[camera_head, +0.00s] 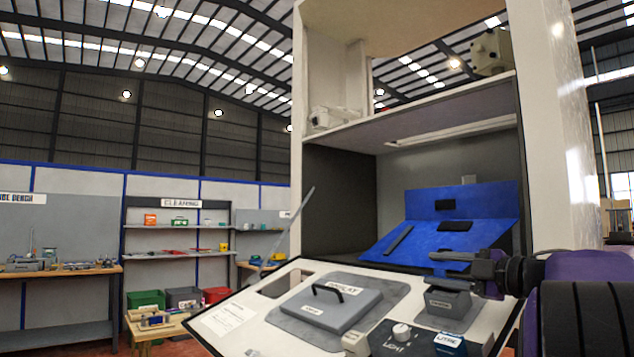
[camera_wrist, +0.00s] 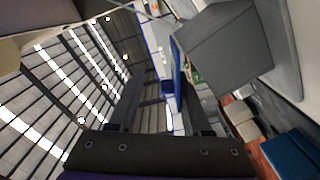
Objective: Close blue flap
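The blue flap (camera_head: 426,243) slopes forward in the opening of the white cabinet, with an upright blue panel (camera_head: 485,198) behind it. A black bar and a dark rectangular piece lie on its sloped face. My gripper (camera_head: 432,268) is in front of the flap's lower right part, above the console's small grey box. Its depth gap to the flap is hard to tell. In the wrist view, the two dark fingers of my gripper (camera_wrist: 155,100) stand apart with nothing held between them.
The tilted console (camera_head: 258,320) below the opening carries a grey lid with a black handle (camera_head: 328,291), a small grey box (camera_head: 447,303) and a knob (camera_head: 401,332). A thin grey rod (camera_head: 287,238) rises at its left. The cabinet's white right wall (camera_head: 555,130) stands near my arm.

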